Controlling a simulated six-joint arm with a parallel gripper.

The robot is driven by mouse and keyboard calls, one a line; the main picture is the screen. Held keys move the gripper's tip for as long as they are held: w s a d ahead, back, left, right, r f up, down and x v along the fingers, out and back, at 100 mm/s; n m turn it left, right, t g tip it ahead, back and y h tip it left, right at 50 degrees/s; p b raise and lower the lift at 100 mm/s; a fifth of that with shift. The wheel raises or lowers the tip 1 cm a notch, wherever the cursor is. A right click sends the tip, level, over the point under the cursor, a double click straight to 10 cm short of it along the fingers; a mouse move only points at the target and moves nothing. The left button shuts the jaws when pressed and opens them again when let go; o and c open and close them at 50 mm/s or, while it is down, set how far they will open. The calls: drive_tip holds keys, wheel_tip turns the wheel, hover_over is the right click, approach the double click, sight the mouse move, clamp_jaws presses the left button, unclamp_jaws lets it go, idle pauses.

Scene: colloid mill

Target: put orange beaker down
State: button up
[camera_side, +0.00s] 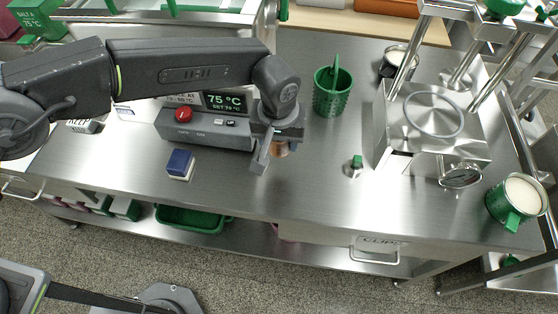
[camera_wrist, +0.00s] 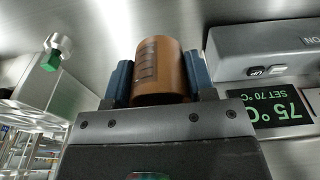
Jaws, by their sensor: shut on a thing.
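The orange beaker (camera_wrist: 160,65) is between the two blue-padded fingers of my gripper (camera_wrist: 158,78) in the wrist view, with dark markings on its side. My gripper is shut on it. In the side view, my gripper (camera_side: 268,152) points down over the steel bench, right of the heater unit. Only a small part of the beaker (camera_side: 281,149) shows there, behind the finger. I cannot tell whether its base touches the bench.
The grey control unit (camera_side: 205,130) with a red button and 75 °C display is close on the left. A green perforated basket (camera_side: 332,92), a small green-topped valve (camera_side: 355,165) and the steel mill (camera_side: 430,125) stand to the right. A blue-topped block (camera_side: 180,164) sits front left. Bench front centre is clear.

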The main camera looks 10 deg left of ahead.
sight(279, 166)
wheel_tip(279, 166, down, 8)
drive_tip(key=shift+r, duration=0.25)
drive_tip(key=o, duration=0.9)
drive_tip(key=shift+f, duration=0.15)
drive_tip(key=r, duration=0.4)
drive_tip(key=s+r, duration=0.1)
drive_tip(key=r, duration=0.7)
drive_tip(key=shift+s+r, duration=0.15)
drive_tip(key=shift+s, duration=0.05)
